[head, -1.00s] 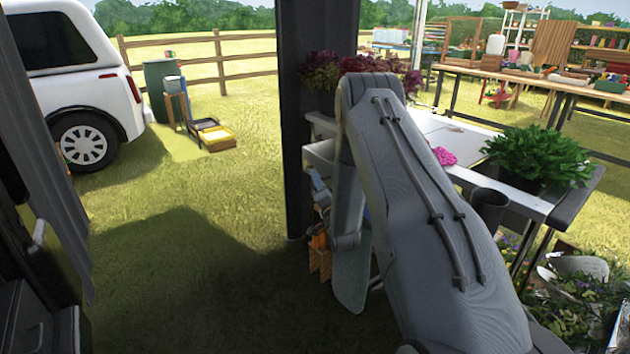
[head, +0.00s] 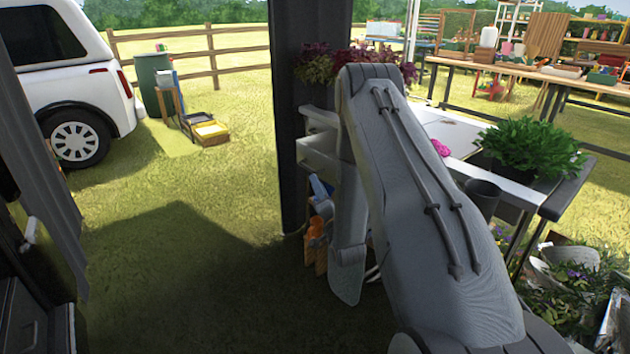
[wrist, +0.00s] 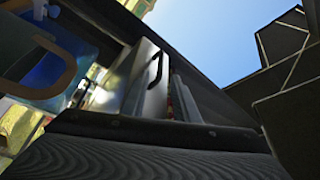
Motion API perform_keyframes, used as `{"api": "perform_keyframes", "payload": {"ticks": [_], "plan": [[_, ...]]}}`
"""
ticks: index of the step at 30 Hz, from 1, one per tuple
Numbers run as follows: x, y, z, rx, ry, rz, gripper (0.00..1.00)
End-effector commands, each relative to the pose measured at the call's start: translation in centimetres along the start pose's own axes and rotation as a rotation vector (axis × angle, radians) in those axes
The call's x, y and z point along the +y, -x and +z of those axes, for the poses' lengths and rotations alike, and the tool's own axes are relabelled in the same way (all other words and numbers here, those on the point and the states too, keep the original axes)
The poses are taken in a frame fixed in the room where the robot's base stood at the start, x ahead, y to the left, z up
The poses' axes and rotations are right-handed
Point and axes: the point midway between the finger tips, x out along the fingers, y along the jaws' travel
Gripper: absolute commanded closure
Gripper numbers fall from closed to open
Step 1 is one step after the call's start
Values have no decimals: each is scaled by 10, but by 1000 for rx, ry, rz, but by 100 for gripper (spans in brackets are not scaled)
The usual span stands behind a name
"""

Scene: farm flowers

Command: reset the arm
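My arm (head: 430,215) rises from the lower right of the head view to a bent elbow near the dark post. Its forearm (head: 350,200) hangs down beside the white workbench. My gripper's fingers cannot be made out in the head view; the low end of the arm is partly hidden. In the wrist view, a dark ribbed surface fills the bottom, and no fingertips or held object can be made out.
A dark post (head: 300,150) stands just left of the forearm. Flowers and pots (head: 570,265) crowd the lower right. Open grass (head: 190,220) lies left; a white vehicle (head: 70,80) stands beyond.

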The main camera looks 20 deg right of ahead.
Motion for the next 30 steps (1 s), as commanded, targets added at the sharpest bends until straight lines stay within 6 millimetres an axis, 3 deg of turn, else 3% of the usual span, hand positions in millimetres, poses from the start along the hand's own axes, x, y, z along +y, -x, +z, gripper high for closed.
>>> {"api": "perform_keyframes", "payload": {"ticks": [19, 26, 30], "plan": [[-2, 5, 0, -5, 6, 6, 72], [-30, -10, 7, -128, 131, 157, 72], [-55, -6, 16, -277, 263, 312, 72]]}}
